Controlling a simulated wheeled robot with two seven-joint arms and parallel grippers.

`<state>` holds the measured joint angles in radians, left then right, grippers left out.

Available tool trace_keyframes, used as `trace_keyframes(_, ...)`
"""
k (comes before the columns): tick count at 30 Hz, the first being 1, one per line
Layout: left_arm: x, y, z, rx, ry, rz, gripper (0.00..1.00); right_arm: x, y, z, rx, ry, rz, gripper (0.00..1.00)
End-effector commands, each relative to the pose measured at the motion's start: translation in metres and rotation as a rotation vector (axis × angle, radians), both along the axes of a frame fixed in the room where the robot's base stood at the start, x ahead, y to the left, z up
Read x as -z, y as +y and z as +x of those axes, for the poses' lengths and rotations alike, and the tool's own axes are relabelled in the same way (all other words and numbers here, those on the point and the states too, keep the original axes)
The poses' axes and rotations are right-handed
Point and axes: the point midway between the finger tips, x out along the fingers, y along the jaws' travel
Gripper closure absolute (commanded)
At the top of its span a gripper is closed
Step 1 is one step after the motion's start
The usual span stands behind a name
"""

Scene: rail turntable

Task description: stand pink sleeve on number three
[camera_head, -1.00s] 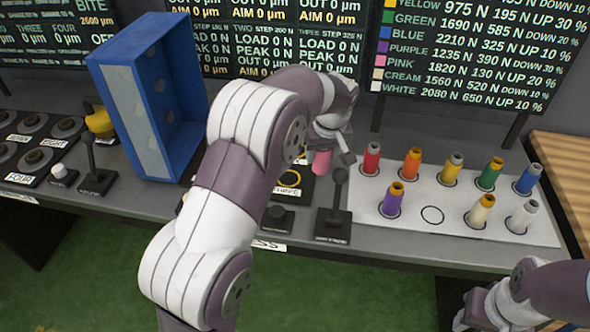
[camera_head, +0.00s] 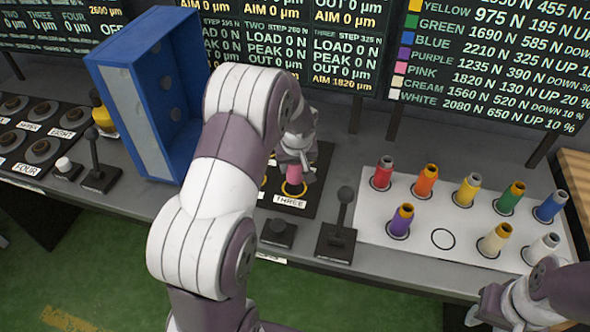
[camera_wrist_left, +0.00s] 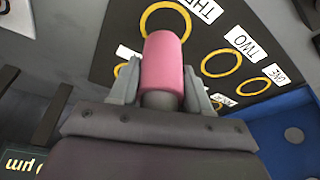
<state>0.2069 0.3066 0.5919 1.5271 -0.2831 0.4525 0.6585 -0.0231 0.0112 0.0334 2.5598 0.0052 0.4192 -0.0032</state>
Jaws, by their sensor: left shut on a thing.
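The pink sleeve (camera_head: 293,173) is between the fingers of my left gripper (camera_head: 296,165), over the yellow ring of number three (camera_head: 294,190). In the left wrist view the sleeve (camera_wrist_left: 163,62) is held by the two grey fingers (camera_wrist_left: 162,88), and its far end covers the near part of the three ring (camera_wrist_left: 166,5). I cannot tell whether its lower end touches the pad. The "THREE" label (camera_head: 290,202) lies just in front of the ring. My right gripper (camera_head: 488,306) is at the lower right, its fingers too small to judge.
A blue open box (camera_head: 150,110) stands to the left of my left arm. A black lever (camera_head: 340,225) and a button (camera_head: 278,232) are in front of the pad. The white sleeve board (camera_head: 375,229) at right holds several coloured sleeves and one empty circle (camera_head: 443,239).

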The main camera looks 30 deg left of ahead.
Motion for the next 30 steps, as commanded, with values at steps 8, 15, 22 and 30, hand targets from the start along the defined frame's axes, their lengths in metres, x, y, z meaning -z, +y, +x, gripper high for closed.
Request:
trace_keyframes(8, 0.031, 0.0, 0.0, 0.0, -0.001, -0.001, 0.97, -0.003, 0.0, 0.0, 0.0, 0.0, 0.0, 0.57)
trace_keyframes(15, 0.035, -0.001, 0.0, -0.001, 0.001, -0.001, 0.97, 0.001, 0.0, 0.0, 0.0, 0.0, 0.0, 0.57)
trace_keyframes(22, 0.034, -0.001, -0.001, -0.001, 0.002, -0.002, 0.27, -0.001, 0.0, 0.0, 0.0, 0.0, 0.0, 0.57)
trace_keyframes(30, 0.021, -0.002, -0.002, -0.002, 0.0, 0.0, 0.27, -0.003, 0.0, 0.0, 0.0, 0.0, 0.0, 0.57)
